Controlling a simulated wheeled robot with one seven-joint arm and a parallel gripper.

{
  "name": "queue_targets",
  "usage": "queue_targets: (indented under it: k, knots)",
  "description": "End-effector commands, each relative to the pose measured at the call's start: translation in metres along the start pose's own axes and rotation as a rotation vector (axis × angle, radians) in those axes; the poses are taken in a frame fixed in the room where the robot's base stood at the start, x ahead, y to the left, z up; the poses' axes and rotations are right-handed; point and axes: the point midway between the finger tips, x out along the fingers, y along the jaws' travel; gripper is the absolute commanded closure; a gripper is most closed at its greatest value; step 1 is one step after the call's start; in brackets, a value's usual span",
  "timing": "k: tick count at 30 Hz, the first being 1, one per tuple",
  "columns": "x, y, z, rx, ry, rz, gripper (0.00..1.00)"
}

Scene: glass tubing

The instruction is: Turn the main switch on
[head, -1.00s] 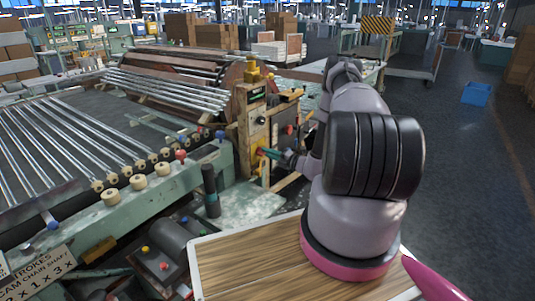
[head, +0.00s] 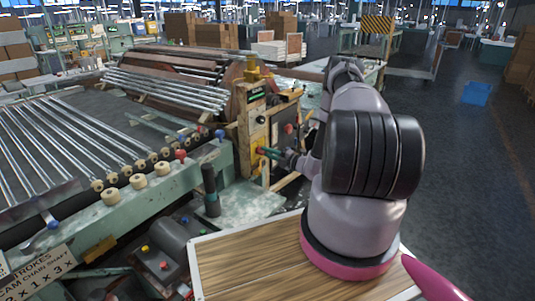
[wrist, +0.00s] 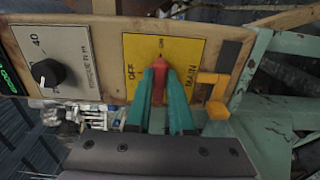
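The main switch is a red handle (wrist: 159,82) on a yellow plate (wrist: 192,50) in the wrist view. The plate is marked OFF at left, ON at top and MAIN at right. The red handle's tip points up toward the ON mark. My gripper (wrist: 159,73) has teal fingers, one on each side of the handle, close against it with little or no gap. The fingers hide part of the handle. In the head view my gripper (head: 270,153) reaches the yellow plate (head: 258,135) on the machine's upright panel; the handle is too small to make out there.
A grey dial plate with a black knob (wrist: 48,72) lies left of the yellow plate. An orange bracket (wrist: 214,92) is close to the right of my fingers. Glass tubes (head: 60,140) lie on the machine bed at left. Open floor (head: 450,170) is at right.

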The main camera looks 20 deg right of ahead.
Motion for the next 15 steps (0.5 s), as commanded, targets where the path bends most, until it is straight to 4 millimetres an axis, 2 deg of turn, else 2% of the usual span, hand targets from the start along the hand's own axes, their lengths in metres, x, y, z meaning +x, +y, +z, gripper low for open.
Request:
queue_targets:
  k: [1,2,11,15]
  knots:
    - [-0.002,-0.001,0.0,0.001,-0.002,-0.003,0.6]
    - [-0.001,-0.001,0.0,0.001,-0.001,-0.002,0.53]
    - [-0.001,0.0,0.0,-0.001,-0.001,0.0,0.53]
    - [-0.011,0.0,0.001,-0.001,-0.002,-0.001,0.53]
